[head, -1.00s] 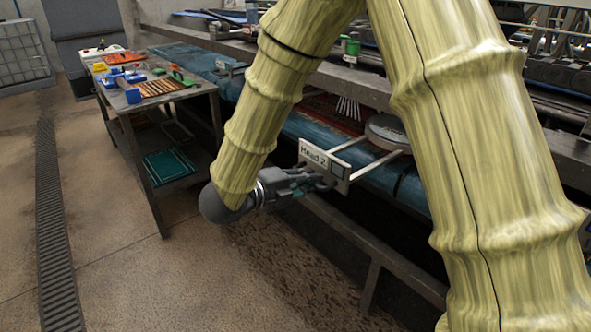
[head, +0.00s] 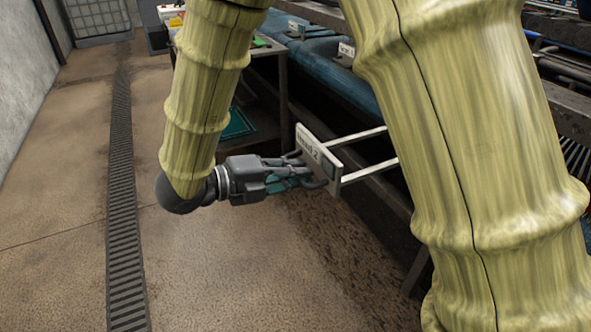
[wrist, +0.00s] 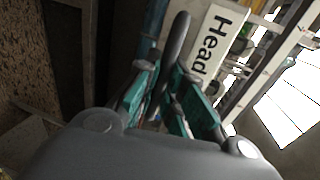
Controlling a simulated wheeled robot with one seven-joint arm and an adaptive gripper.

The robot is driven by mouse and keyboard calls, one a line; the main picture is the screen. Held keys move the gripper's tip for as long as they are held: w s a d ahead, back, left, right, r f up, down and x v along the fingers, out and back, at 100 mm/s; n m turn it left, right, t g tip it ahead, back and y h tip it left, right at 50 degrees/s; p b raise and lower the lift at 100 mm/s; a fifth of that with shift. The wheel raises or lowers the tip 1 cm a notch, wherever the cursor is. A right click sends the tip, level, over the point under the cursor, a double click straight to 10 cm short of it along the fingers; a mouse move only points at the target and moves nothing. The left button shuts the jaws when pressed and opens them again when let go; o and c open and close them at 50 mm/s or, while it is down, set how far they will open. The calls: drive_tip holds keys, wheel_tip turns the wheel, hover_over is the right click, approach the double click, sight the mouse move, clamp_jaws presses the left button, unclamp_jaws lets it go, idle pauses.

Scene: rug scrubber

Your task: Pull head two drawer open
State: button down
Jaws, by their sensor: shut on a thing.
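The head two drawer front (head: 318,160) is a white plate lettered "Head 2". Two pale rails (head: 368,170) run back from it towards the machine and pass behind my arm. A dark curved handle (head: 318,182) stands out from the plate. My gripper (head: 300,172) is shut on this handle, to the left of the plate. In the wrist view, the teal-padded fingers (wrist: 172,95) close around the dark handle (wrist: 176,45), and the plate (wrist: 215,45) shows its "Head" lettering sideways. The drawer's inside is hidden behind my arm.
The machine's blue roller (head: 330,60) and frame run along the right and back. A metal side table (head: 283,75) stands behind the gripper. Open concrete floor (head: 60,180) with a grated drain (head: 125,220) lies to the left.

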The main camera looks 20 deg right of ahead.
drive_tip(key=c, duration=1.5)
unclamp_jaws()
drive_tip(key=shift+a, duration=0.1)
drive_tip(key=v, duration=1.2)
drive_tip(key=shift+w, duration=0.1)
